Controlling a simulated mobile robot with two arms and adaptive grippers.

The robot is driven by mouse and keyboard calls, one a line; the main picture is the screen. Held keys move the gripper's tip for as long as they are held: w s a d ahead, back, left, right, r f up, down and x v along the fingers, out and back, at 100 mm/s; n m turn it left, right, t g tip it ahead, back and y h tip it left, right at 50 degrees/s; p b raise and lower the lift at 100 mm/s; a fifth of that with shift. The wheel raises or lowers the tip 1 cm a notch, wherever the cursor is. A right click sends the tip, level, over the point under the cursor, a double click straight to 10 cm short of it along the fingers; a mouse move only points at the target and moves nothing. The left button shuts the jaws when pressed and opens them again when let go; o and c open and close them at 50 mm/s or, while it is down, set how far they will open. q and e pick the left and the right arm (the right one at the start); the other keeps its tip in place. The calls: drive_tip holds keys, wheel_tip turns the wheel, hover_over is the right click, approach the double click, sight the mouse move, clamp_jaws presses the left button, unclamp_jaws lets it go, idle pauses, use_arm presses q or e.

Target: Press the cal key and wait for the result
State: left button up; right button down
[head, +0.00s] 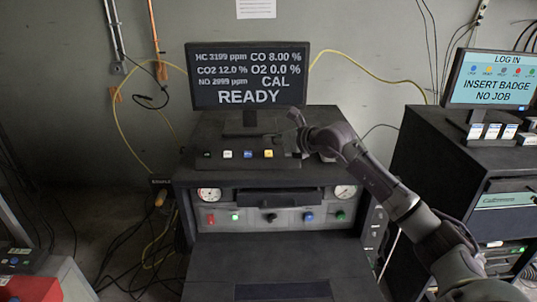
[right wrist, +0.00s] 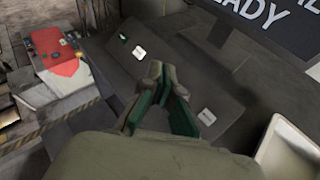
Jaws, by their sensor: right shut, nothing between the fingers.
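A dark key panel (head: 220,165) stands below the monitor, with a dark key (head: 207,154), a white key (head: 227,154), a blue key (head: 248,154) and a yellow key (head: 268,153). The key lettering is too small to read, so I cannot tell which is cal. My right gripper (head: 296,118) is shut and empty, raised above the panel's right end. In the right wrist view its fingertips (right wrist: 156,70) hide part of the panel; a white key (right wrist: 139,53) and a white labelled square (right wrist: 206,116) show beside them. My left gripper is out of view.
A drawer cabinet (head: 340,215) with gauges and coloured buttons carries the panel. A second screen (head: 492,80), reading "INSERT BADGE NO JOB", stands on a dark cabinet at right. Cables hang along the wall and lie on the floor at left.

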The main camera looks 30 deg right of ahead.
sight(268, 154)
drive_tip(key=w+f+b, duration=0.1)
drive_tip(key=f, duration=0.1)
drive_tip(key=w+d+f+b, duration=0.2)
drive_tip(key=w+f+b, duration=0.1)
drive_tip(key=shift+d+f, duration=0.15)
drive_tip(key=shift+f, duration=0.2)
drive_tip(key=shift+w+d+f+b, duration=0.25)
drive_tip(key=shift+w+f+b, duration=0.15)
drive_tip(key=shift+f+b, duration=0.1)
idle(1.0)
drive_tip(key=shift+w+d+f+b, duration=0.15)
drive_tip(key=shift+w+f+b, duration=0.1)
drive_tip(key=shift+f+b, duration=0.05)
drive_tip(key=shift+w+d+f+b, duration=0.1)
drive_tip(key=shift+w+f+b, duration=0.05)
drive_tip(key=shift+f+b, duration=0.15)
idle(0.7)
drive_tip(key=shift+r, duration=0.1)
drive_tip(key=shift+s+a+r+p, duration=0.2)
drive_tip(key=shift+s+r+p, duration=0.2)
drive_tip(key=shift+p, duration=0.25)
drive_tip(key=shift+r, duration=0.1)
